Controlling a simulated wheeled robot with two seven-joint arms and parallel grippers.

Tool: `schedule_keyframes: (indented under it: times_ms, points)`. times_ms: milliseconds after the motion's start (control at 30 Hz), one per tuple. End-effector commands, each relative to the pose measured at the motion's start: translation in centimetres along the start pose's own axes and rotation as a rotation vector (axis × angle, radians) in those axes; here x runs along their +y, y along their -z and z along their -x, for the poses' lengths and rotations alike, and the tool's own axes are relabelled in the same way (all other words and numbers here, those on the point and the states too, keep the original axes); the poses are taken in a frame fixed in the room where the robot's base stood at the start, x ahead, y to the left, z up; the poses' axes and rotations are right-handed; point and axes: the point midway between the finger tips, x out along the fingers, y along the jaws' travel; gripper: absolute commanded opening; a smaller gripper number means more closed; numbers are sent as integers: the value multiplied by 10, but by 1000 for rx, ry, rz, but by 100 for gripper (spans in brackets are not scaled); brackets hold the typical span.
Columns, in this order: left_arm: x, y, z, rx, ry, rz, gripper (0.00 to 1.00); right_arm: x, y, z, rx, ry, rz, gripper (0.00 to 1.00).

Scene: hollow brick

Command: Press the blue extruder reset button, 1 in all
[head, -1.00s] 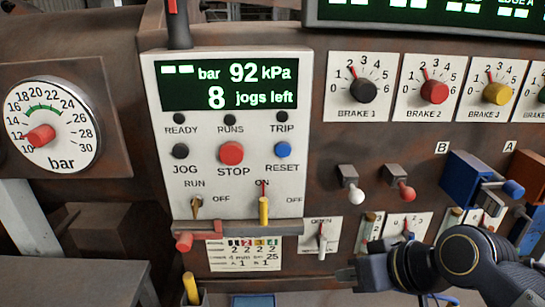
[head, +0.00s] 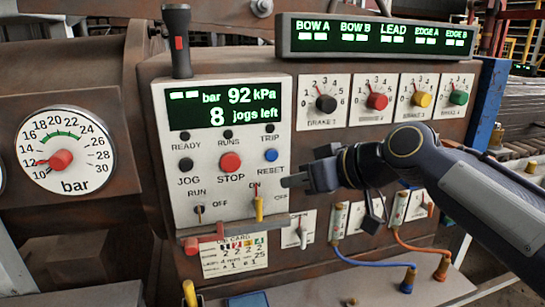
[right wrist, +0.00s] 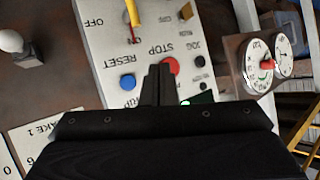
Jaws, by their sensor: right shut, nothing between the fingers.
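The blue RESET button (head: 271,155) is on the right of the white control panel (head: 228,190), right of the red STOP button (head: 230,161). My right gripper (head: 290,181) is shut and empty, its tips in front of the panel's right edge, a little below and right of the blue button in the head view. My left gripper is not in view.
The panel display reads 92 kPa and 8 jogs left. A yellow-handled switch (head: 259,208) sits below the RESET label. A red-tipped lever (head: 191,246) sticks out at the lower left. Brake knobs (head: 326,103) line the upper right. A pressure gauge (head: 62,160) is at left.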

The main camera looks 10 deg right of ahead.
Motion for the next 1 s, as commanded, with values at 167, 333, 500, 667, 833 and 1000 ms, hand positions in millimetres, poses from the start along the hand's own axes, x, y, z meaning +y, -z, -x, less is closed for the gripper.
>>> schedule_keyframes:
  times_ms: [167, 333, 500, 667, 833, 1000]
  points:
    - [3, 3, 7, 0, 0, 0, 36, 6, 8, -7, -3, 1, -1, 0]
    - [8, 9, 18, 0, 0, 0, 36, 17, 20, -23, -5, 1, -4, 0]
    - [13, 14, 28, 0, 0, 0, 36, 30, 32, -40, -3, 0, -3, 0]
    - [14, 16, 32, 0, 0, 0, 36, 38, 39, -52, -2, 1, -3, 0]
    - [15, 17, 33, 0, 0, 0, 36, 44, 44, -59, -1, -1, -1, 0]
    - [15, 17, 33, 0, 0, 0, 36, 45, 44, -61, 0, -1, 0, 0]
